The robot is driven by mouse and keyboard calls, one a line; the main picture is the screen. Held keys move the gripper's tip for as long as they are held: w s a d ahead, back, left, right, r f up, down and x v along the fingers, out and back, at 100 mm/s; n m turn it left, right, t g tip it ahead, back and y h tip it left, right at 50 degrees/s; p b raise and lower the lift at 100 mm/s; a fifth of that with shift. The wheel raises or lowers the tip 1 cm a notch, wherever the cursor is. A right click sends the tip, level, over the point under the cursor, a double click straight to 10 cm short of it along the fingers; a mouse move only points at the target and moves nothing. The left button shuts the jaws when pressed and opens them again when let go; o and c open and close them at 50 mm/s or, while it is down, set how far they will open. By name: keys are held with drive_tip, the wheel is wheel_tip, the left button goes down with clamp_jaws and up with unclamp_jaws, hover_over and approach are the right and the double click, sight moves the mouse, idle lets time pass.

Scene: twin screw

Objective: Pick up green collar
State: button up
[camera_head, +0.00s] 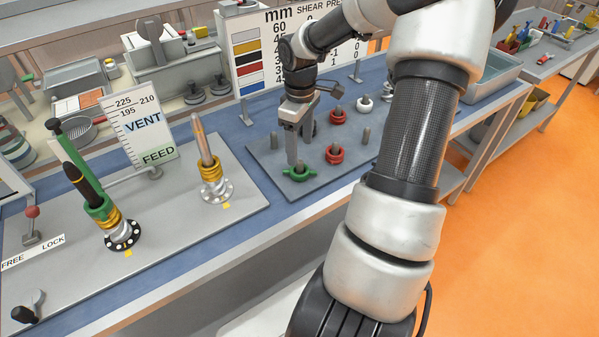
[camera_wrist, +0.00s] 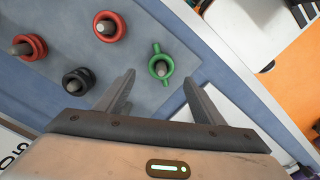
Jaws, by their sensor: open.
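My gripper (camera_head: 299,150) points down just above and behind the collar in the head view. In the wrist view my gripper (camera_wrist: 160,85) has its two fingers spread apart with nothing between them. Whether a fingertip touches the collar is unclear.
Red collars (camera_head: 334,154) (camera_wrist: 109,27), a black collar (camera_wrist: 79,81) and a white collar (camera_head: 364,103) sit on other pegs nearby.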

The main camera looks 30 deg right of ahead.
drive_tip(key=f, duration=0.7)
drive_tip(key=shift+a+f, duration=0.2)
drive_tip(key=shift+f, duration=0.2)
drive_tip(key=c, duration=1.2)
